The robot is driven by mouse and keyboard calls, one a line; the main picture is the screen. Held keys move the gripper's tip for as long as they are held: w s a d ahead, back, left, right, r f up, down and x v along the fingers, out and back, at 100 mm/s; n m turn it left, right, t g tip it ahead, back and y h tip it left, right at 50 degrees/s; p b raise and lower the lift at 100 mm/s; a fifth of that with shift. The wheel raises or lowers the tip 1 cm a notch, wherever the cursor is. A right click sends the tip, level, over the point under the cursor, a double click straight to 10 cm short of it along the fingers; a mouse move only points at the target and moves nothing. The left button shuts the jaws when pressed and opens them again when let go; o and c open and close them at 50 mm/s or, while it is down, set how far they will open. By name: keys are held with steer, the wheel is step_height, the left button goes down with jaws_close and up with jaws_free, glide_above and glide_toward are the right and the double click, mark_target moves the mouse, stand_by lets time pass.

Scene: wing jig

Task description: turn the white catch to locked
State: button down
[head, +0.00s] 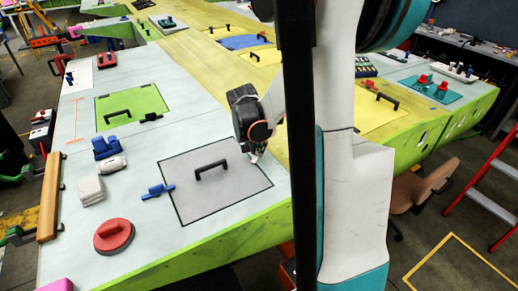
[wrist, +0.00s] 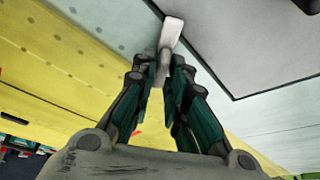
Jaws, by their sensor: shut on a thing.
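The white catch (wrist: 172,34) shows in the wrist view, at the edge of the grey panel (wrist: 250,45). Its wide pale end sticks out past my fingertips, and its narrower grey part runs down between them. My gripper (wrist: 164,78) is shut on this catch. In the head view my gripper (head: 253,153) reaches down at the upper right edge of the grey panel (head: 235,190), which has a black handle (head: 211,170). The catch is mostly hidden there by my gripper.
A blue catch (head: 158,189) sits at the panel's left edge. A red round handle (head: 114,235), white blocks (head: 90,190) and a blue clamp (head: 106,148) stand to the left. A green panel (head: 130,105) lies farther back. The wing surface between them is clear.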

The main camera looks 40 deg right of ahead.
steer(key=m, duration=0.1)
steer(key=m+g, duration=0.1)
steer(key=m, duration=0.1)
steer(key=shift+w+m+b, duration=0.2)
steer(key=shift+m+b, duration=0.1)
steer(key=shift+b, duration=0.1)
steer(key=shift+w+m+g+b, duration=0.1)
steer(key=shift+m+g+b, duration=0.2)
steer(key=shift+m+g, duration=1)
steer(key=shift+m+t, duration=0.4)
steer(key=shift+m, duration=0.1)
steer(key=c, duration=1.7)
jaws_free()
steer(key=shift+a+r, duration=0.1)
steer(key=shift+r, duration=0.05)
steer(key=v, duration=1.1)
steer(key=shift+w+a+r, duration=0.15)
steer(key=shift+a+r, duration=0.05)
steer(key=shift+r, duration=0.15)
steer(key=shift+a, duration=0.1)
